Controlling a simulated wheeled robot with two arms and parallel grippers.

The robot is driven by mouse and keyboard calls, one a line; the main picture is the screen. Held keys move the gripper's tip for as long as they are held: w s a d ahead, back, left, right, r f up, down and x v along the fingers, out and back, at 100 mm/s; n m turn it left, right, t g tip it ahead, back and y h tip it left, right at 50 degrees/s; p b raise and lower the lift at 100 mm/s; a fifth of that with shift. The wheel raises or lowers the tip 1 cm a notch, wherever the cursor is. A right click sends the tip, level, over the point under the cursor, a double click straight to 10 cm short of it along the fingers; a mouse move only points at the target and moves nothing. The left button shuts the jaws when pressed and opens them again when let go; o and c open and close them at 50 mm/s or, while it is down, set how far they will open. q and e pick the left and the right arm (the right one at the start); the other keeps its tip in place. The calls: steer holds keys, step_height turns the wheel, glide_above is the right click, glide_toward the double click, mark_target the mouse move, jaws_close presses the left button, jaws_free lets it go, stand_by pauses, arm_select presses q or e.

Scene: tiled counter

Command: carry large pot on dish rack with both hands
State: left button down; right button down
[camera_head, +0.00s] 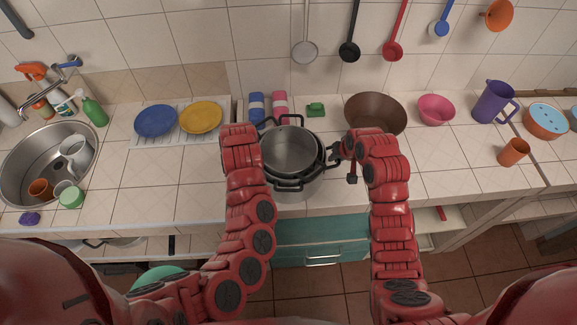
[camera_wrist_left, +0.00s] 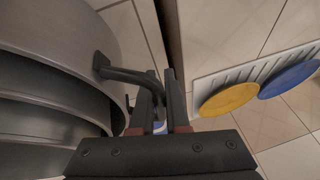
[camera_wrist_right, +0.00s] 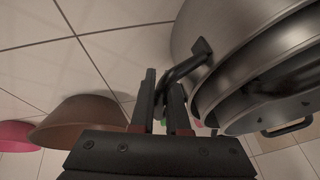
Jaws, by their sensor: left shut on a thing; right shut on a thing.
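The large pot (camera_head: 291,150) is a grey metal pot with black handles, part of a nested stack of pots, over the counter's front part. My left gripper (camera_wrist_left: 158,100) is shut on the pot's left side handle (camera_wrist_left: 130,74); in the head view my left wrist hides it. My right gripper (camera_head: 342,153) is shut on the handle on the pot's right side, and the right wrist view shows that handle (camera_wrist_right: 183,68) between the fingers. The dish rack (camera_head: 162,134) is a white slatted rack on the counter left of the pot. Whether the stack touches the counter is unclear.
A blue plate (camera_head: 155,121) and a yellow plate (camera_head: 200,117) lie on the rack. A sink (camera_head: 20,190) with cups is at the left. A brown bowl (camera_head: 375,113), a pink bowl (camera_head: 436,109) and a purple jug (camera_head: 493,102) stand at the right. Bare counter lies before the rack.

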arm_select(q)
steer(key=shift+w+r, duration=0.1)
steer(key=shift+r, duration=0.1)
arm_select(e)
steer(key=shift+w+r, duration=0.1)
steer(key=shift+r, duration=0.1)
